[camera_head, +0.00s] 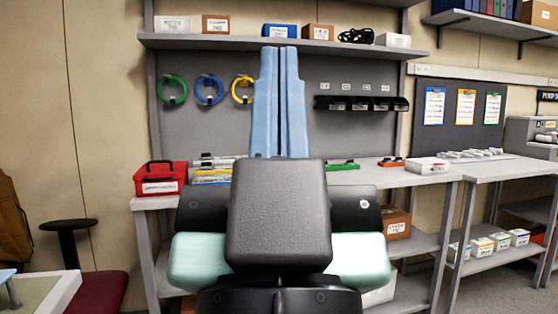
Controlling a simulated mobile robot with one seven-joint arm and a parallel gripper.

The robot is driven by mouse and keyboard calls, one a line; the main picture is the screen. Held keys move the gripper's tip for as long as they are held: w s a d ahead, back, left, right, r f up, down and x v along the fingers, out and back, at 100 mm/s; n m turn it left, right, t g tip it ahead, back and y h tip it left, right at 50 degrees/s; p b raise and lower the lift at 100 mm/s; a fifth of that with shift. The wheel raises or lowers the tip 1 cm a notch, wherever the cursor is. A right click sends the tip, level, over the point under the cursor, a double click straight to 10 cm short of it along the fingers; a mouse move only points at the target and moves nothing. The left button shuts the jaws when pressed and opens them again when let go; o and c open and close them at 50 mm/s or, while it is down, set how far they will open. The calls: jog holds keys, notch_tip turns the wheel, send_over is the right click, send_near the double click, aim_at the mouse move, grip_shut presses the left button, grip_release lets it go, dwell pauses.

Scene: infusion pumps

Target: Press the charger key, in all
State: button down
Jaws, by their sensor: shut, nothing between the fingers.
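My gripper (280,50) is in the middle of the view, with two long light-blue fingers pointing up, shut and empty. It stands in front of the workbench and its pegboard and touches nothing that I can make out. I cannot pick out a charger key. A grey device (526,133) stands at the right edge, partly cut off, under a dark sign that is also cut off. I cannot tell whether it is a charger or a pump. My own arm and wrist hide the middle of the bench.
The grey workbench (428,178) holds a red toolbox (160,179) at left and a white box (428,165) at right. A second bench (498,167) adjoins on the right. An upper shelf (208,42) holds boxes. A stool (98,290) and a pale table corner (45,290) are lower left.

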notch_tip(320, 180, up, 30)
jog(key=p, duration=2.7)
jog(key=shift+w, duration=0.1)
